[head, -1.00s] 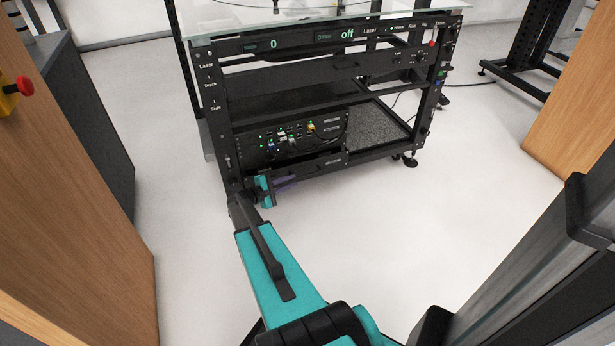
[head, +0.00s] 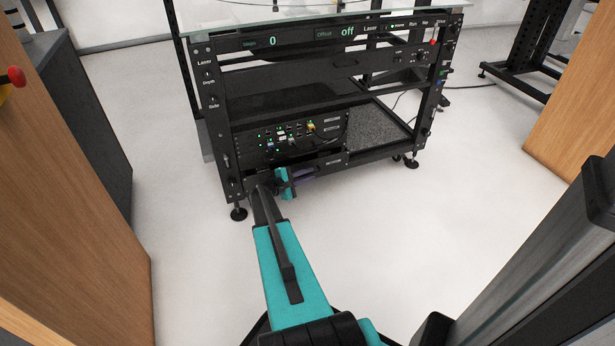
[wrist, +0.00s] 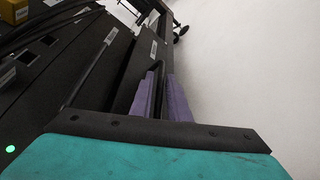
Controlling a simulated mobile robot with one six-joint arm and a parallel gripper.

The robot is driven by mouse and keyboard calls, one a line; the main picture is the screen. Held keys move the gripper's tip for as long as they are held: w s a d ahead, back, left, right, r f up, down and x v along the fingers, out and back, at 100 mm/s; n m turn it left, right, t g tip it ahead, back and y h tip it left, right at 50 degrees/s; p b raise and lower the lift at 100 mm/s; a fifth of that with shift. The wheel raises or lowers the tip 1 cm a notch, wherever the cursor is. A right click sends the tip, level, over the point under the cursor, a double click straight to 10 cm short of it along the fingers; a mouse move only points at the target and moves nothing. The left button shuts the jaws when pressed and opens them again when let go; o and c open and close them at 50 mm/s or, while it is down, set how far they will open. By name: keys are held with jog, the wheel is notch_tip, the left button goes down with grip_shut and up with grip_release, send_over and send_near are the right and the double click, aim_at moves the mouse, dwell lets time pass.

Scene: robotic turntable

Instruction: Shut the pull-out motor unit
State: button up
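A black turntable rack (head: 215,150) stands ahead in the head view. In its lower left is a black unit with lights, ports and cables (head: 290,136); I take it for the motor unit, but no label on it is readable. A low black front bar (head: 330,163) runs under it.
A speckled grey shelf (head: 376,137) lies right of the unit. A wooden cabinet (head: 75,210) is close on the left, another (head: 580,110) at the right. A black frame (head: 515,60) stands at the back right. The white floor in front of the rack is clear.

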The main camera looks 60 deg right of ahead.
grip_shut()
jog(key=shift+w+a, duration=0.15)
jog(key=shift+w, duration=0.1)
dwell(1.2)
